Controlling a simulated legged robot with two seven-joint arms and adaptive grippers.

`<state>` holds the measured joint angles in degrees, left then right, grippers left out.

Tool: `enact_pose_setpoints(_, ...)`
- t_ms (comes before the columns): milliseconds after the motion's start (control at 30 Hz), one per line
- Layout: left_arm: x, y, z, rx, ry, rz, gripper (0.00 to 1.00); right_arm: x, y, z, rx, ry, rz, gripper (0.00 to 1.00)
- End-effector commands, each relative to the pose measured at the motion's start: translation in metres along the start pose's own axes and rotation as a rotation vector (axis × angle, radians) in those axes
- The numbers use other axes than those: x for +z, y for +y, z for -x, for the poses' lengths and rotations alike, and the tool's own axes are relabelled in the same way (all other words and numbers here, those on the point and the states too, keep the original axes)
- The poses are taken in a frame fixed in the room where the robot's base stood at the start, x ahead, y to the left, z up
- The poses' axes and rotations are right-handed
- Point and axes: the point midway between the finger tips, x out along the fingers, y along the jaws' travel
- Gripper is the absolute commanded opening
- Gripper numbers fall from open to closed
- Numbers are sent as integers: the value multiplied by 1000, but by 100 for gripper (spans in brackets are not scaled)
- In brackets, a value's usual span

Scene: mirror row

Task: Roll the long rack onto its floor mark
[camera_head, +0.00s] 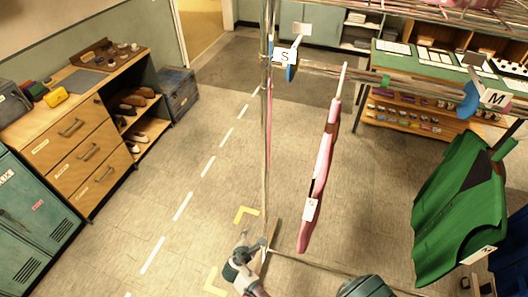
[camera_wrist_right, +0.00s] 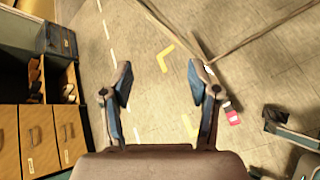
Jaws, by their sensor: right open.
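The long rack (camera_head: 266,150) is a metal frame with a near upright, a high rail and a low base bar (camera_head: 310,265). A pink garment (camera_head: 320,180) and a green garment (camera_head: 462,210) hang from it. Two yellow corner marks (camera_head: 247,215) lie on the floor left of the rack's base; they also show in the right wrist view (camera_wrist_right: 165,57). My right gripper (camera_head: 254,246) is close to the foot of the near upright. In the right wrist view its fingers (camera_wrist_right: 158,90) are apart with only floor between them. My left gripper is not visible.
A wooden drawer unit (camera_head: 75,142) and a green metal cabinet (camera_head: 35,225) stand at the left. A dark chest (camera_head: 178,95) is beside the shoe shelves. A white dashed line (camera_head: 182,206) crosses clear floor. A shelf counter (camera_head: 410,118) stands behind the rack.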

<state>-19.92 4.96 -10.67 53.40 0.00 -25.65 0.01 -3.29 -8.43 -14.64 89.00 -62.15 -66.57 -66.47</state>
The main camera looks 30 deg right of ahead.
Motion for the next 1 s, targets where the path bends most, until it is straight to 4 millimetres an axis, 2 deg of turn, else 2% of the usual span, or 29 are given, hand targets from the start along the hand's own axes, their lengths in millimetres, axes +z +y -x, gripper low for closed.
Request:
enact_pose_setpoints(33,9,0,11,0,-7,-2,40,31,46,22,44,-85,87,61)
enact_pose_setpoints(100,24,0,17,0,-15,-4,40,72,96,52,74,-231,236,61)
enact_pose_setpoints(200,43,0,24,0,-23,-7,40,125,151,95,66,-427,402,61)
enact_pose_setpoints(300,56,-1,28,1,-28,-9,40,159,182,128,33,-560,501,61)
enact_pose_setpoints(400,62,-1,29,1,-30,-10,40,177,195,144,3,-629,550,61)
enact_pose_setpoints(500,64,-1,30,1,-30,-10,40,184,199,144,-7,-651,567,61)
enact_pose_setpoints(667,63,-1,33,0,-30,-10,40,199,203,124,-7,-652,568,61)
enact_pose_setpoints(1000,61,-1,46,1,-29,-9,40,246,216,58,-7,-651,567,61)
